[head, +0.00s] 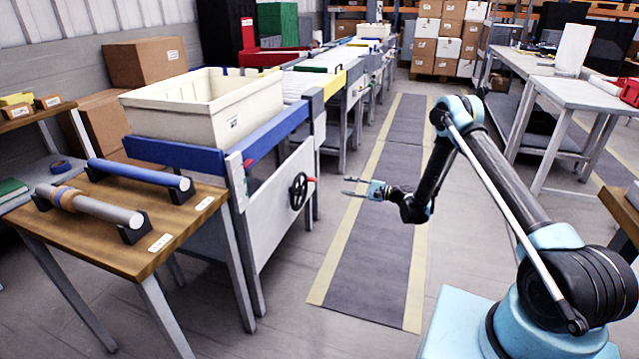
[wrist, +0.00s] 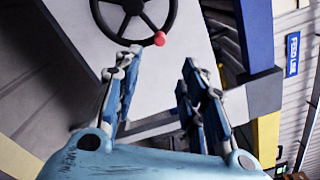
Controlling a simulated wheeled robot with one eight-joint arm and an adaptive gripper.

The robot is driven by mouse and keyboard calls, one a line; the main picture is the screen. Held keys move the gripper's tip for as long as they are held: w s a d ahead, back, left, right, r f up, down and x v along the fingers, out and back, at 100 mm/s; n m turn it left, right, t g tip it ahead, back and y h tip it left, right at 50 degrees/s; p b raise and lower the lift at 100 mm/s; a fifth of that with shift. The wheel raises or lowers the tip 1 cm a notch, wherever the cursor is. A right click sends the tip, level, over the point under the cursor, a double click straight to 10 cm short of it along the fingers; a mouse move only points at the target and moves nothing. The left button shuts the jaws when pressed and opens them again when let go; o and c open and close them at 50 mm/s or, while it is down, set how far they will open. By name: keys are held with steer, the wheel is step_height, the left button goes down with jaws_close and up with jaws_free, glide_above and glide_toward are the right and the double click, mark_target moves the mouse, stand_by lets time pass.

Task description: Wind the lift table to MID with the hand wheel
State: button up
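The lift table has a blue top frame (head: 215,150) and a pale side panel (head: 278,215), and a cream bin (head: 195,112) stands on it. The black hand wheel (head: 299,192) is on the side panel, with a red knob (head: 311,180) on its right in the head view. In the wrist view the hand wheel (wrist: 132,15) is at the top, cut by the frame edge, and its red knob (wrist: 160,39) is low on the rim. My gripper (head: 348,186) is open and empty, to the right of the wheel and apart from it. Its fingers (wrist: 162,70) show spread in the wrist view. No MID mark is readable.
A wooden bench (head: 125,235) with two rollers in cradles stands at the left. A dark floor mat (head: 365,245) with yellow edges leaves a clear aisle. A grey table (head: 580,95) stands at the right, and conveyors run behind the lift table.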

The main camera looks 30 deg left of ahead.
mark_target(314, 180)
steer(key=s+a, duration=0.1)
steer(key=a, duration=0.4)
steer(key=s+a, duration=0.1)
steer(key=a, duration=0.5)
steer(key=s+a, duration=0.1)
steer(key=a, duration=0.4)
steer(key=shift+a, duration=0.15)
jaws_close()
